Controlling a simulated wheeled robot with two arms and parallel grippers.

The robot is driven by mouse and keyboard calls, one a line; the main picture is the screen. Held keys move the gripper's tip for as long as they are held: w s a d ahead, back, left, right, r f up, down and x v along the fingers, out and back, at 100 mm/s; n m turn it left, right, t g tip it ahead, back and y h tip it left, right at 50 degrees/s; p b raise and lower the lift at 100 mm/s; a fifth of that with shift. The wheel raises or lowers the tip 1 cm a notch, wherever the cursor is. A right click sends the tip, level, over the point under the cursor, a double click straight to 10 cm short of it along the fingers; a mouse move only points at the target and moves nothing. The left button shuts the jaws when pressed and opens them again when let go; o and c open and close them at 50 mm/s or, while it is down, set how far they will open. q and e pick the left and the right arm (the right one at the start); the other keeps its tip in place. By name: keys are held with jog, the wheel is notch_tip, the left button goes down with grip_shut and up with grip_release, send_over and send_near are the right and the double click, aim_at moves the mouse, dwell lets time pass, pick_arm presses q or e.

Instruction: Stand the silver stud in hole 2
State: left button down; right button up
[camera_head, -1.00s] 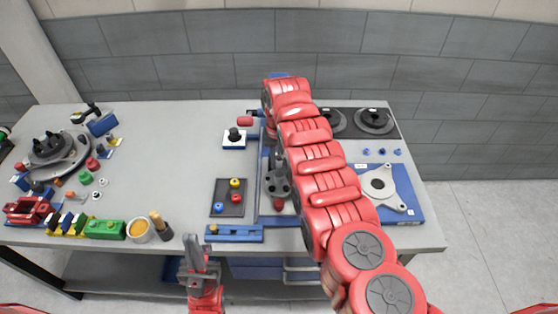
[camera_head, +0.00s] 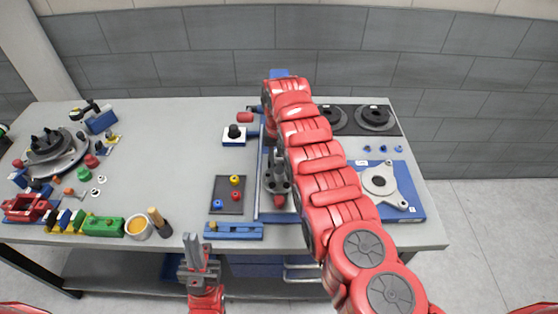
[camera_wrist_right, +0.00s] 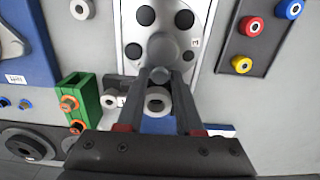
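The silver stud (camera_wrist_right: 160,74) shows in the right wrist view as a small grey piece between the two fingertips of my right gripper (camera_wrist_right: 162,80), which looks shut on it. Beyond it is the round hub with several dark holes (camera_wrist_right: 145,16) on a pale plate. The stud's far end overlaps the hub in this view; I cannot tell whether it is in a hole. In the head view the hub (camera_head: 277,187) is partly behind my right arm, with grey gripper parts (camera_head: 279,158) upright just over it. My left gripper (camera_head: 195,252) is empty in front of the table edge.
A dark tray (camera_head: 228,207) with coloured rings lies left of the fixture. A blue block (camera_head: 234,231) lies at the front edge. A blue plate with a pale flange (camera_head: 380,180) is at right. A green block (camera_head: 104,227) and a cup (camera_head: 138,229) stand at left.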

jog(key=shift+r, duration=0.15)
dwell(0.3)
jog(key=shift+r+p, duration=0.85)
jog(key=shift+r, duration=0.55)
jog(key=o, duration=0.6)
jog(key=shift+c, duration=0.2)
